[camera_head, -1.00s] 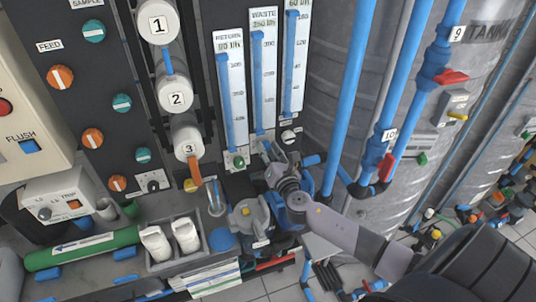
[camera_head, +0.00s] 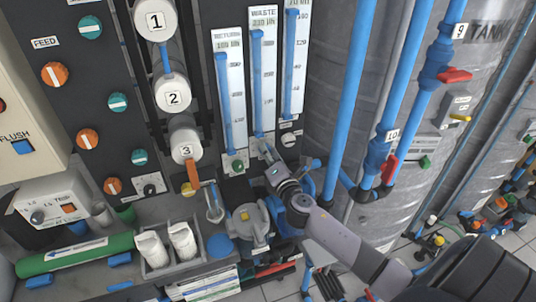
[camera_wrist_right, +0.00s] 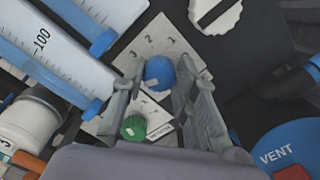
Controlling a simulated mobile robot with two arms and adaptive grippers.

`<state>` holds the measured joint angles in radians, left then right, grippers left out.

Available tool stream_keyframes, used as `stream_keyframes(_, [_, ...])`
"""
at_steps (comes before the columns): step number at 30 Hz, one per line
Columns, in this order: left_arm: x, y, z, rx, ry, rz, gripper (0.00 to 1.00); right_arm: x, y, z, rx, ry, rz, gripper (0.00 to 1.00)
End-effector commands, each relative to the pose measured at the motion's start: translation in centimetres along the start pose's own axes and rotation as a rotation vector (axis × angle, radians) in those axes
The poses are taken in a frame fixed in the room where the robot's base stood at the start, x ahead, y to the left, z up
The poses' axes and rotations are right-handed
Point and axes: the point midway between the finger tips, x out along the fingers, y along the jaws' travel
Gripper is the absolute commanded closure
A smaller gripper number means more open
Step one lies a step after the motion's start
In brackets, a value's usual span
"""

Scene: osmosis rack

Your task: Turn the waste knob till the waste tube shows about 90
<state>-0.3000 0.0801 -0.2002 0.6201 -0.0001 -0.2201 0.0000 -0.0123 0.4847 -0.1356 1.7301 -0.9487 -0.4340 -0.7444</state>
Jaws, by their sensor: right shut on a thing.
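The waste tube (camera_head: 263,85) is the middle one of three upright scaled tubes, with a blue column inside. Its small display under the word WASTE seems to read about 230, but the digits are blurred. The waste knob is a round blue knob (camera_wrist_right: 160,73) below the tubes, on a plate with printed numbers. My right gripper (camera_head: 266,151) reaches it from the lower right. In the right wrist view its fingers lie on both sides of the blue knob, shut on it. In the head view the gripper hides the knob. My left gripper is not in view.
A green knob (camera_wrist_right: 133,128) sits close beside the fingers, under the return tube (camera_head: 230,100). A white knob (camera_head: 289,139) is to the right. Blue pipes (camera_head: 348,100) with red-handled valves stand right of the arm. A grey pump (camera_head: 248,228) stands below the gripper.

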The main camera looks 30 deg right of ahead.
Motion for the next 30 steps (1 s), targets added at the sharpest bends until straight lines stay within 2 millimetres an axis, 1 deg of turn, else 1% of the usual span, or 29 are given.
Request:
stream_keyframes(8, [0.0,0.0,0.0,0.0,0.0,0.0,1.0,0.0,-0.1,0.0,0.0,0.0,-0.001,1.0])
stream_keyframes(9, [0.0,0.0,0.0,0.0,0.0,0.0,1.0,0.0,-0.1,0.0,0.0,0.0,-0.001,0.7])
stream_keyframes(17, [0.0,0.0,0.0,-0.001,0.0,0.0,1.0,0.0,0.0,0.0,-0.001,0.0,-0.001,0.53])
stream_keyframes(26, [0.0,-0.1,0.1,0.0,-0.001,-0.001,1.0,-0.1,0.0,0.0,-0.001,0.0,0.0,0.52])
stream_keyframes(29, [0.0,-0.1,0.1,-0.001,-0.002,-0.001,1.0,-0.6,0.0,0.0,-0.001,0.001,0.0,0.52])
stream_keyframes(30, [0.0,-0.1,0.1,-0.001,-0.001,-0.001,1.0,-1.1,-0.1,-0.1,0.0,0.001,-0.001,0.52])
